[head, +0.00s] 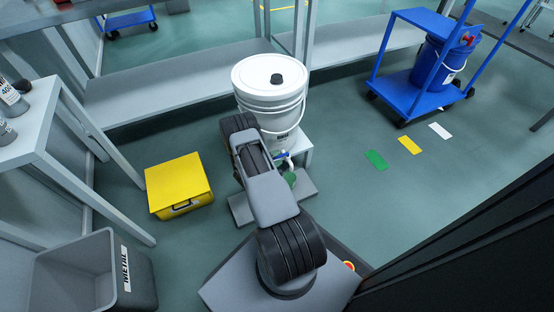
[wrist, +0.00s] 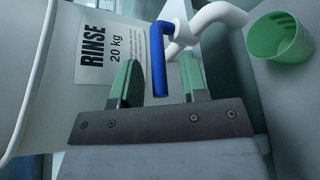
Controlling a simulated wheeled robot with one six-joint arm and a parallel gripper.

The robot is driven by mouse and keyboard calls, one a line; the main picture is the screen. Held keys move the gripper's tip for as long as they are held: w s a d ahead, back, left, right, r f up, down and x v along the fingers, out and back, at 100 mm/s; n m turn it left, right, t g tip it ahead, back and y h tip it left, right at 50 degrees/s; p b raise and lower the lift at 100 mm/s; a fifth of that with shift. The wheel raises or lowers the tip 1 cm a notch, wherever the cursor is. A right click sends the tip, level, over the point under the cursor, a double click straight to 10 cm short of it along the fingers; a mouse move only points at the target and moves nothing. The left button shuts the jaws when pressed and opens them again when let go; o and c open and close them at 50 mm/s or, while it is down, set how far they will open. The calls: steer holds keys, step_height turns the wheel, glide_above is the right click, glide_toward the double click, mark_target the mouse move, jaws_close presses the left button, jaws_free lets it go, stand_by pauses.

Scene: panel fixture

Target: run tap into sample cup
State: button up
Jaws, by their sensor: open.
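The white tub (head: 262,100) with a black cap stands on a small stand in the head view. Its "RINSE 20 kg" label (wrist: 100,50) faces my wrist camera. A white tap (wrist: 212,20) with a blue lever (wrist: 158,62) sticks out from the tub. My gripper (wrist: 160,75) is open, and the lever shows between its two green-padded fingers; I cannot tell whether either finger touches it. The green cup (wrist: 276,40) shows to the right of the tap in the wrist view. In the head view the cup (head: 290,179) is partly hidden by my arm, below the tap.
A yellow case (head: 178,185) lies on the floor to the left. A grey "METAL" bin (head: 75,270) is at lower left. A blue cart (head: 405,85) with a blue bucket (head: 437,65) stands at the right. Green, yellow and white floor markers lie before it on clear floor.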

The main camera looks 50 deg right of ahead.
steer(key=shift+d, duration=0.35)
jaws_close()
stand_by(0.4)
